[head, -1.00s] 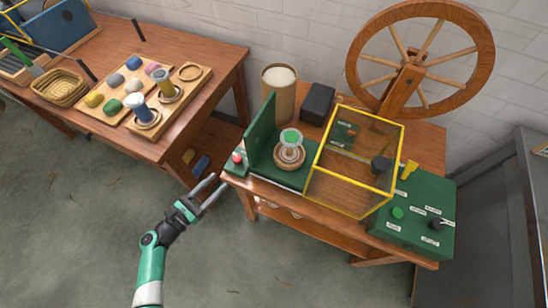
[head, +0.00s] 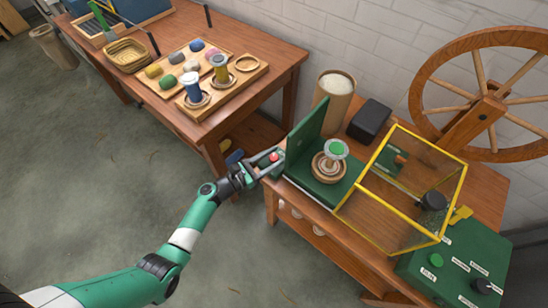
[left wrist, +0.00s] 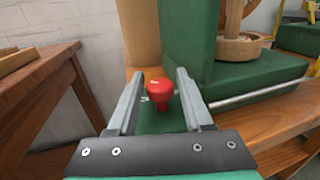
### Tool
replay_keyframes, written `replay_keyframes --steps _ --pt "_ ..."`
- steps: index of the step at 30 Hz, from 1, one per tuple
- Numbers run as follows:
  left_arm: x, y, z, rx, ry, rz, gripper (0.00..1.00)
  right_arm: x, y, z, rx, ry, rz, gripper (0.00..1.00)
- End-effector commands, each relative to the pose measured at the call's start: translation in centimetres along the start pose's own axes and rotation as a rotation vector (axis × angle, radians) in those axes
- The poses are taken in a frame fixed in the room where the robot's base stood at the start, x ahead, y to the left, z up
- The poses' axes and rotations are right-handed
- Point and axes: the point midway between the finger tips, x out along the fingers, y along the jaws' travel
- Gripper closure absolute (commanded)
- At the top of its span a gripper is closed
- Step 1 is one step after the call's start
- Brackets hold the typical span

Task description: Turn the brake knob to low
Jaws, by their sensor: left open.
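A red knob (head: 274,157) stands on a small green base at the left end of the spinning-wheel table. My left gripper (head: 270,163) is open there, with its fingers on either side of the knob. In the left wrist view the red knob (left wrist: 160,90) sits between the two open fingers, with a gap showing on each side. A black knob (head: 483,285) with small labels around it is on the green control panel (head: 440,275) at right. The labels are too small to read, so I cannot tell which knob is the brake. My right gripper is not in view.
A raised green panel (head: 305,130) stands right behind the red knob. Beside it are a bobbin with a green top (head: 335,150) and a yellow-framed clear box (head: 395,200). Another table (head: 165,50) with skeins is at upper left. Floor is open at lower left.

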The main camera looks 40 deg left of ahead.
Motion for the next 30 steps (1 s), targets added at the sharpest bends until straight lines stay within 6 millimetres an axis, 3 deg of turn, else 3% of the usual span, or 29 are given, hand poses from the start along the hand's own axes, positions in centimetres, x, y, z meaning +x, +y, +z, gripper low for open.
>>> replay_keyframes --steps 4,12,20,30 --pt "0.0 0.0 0.0 0.0 0.0 0.0 0.53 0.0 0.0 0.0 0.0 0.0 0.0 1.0" --pt "-0.1 0.0 0.0 0.0 0.0 0.0 1.0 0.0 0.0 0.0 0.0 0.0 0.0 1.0" --pt "0.0 -0.1 0.0 0.002 -0.002 0.031 1.0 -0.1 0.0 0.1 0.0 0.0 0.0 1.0" --pt "0.0 -0.1 -0.1 0.002 -0.003 0.247 1.0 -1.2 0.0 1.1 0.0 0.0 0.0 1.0"
